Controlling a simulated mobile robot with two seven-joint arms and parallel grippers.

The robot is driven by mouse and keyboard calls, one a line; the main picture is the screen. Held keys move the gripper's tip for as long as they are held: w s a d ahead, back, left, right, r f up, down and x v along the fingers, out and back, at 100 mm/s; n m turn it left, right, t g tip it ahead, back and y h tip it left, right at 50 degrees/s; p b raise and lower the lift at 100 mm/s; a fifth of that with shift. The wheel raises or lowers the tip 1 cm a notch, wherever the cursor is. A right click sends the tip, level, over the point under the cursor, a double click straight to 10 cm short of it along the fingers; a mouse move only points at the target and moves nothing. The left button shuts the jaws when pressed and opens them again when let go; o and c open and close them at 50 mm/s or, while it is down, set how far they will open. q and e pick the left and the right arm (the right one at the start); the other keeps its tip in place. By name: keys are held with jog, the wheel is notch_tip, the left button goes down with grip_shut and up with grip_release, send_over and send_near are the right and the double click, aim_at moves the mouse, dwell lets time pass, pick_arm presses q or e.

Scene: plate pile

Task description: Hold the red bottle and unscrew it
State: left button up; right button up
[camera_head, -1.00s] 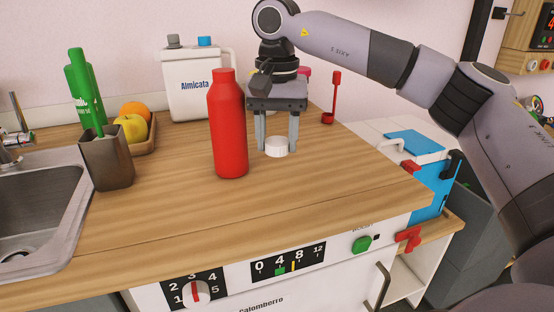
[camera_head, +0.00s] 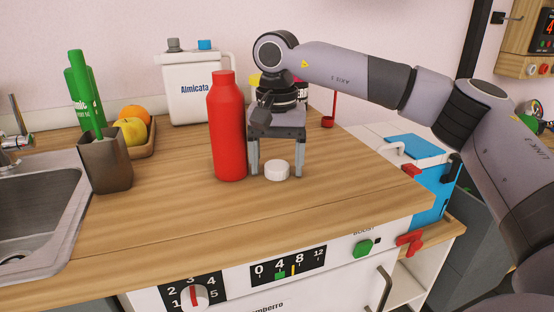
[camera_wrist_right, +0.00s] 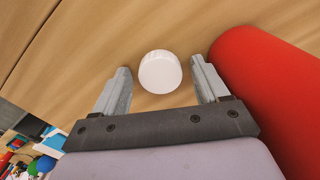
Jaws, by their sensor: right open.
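The red bottle (camera_head: 228,130) stands upright on the wooden counter, and its top is plain red in the head view. Its red side (camera_wrist_right: 270,95) also shows at the right of the right wrist view. A small white round cap (camera_head: 277,170) lies on the counter just right of the bottle; it also shows in the right wrist view (camera_wrist_right: 160,72). My right gripper (camera_head: 277,172) is low and open, pointing down, with its fingers on either side of the cap and apart from it. One finger is close beside the bottle. My left gripper is not in view.
A sink (camera_head: 45,225) is at the left. A red upright utensil (camera_head: 333,105) is at the back right. The front counter is clear.

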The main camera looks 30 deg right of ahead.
aim_at(277, 166)
jog(key=shift+r, duration=0.1)
notch_tip(277, 166, up, 12)
jog(key=p, duration=0.2)
dwell(0.3)
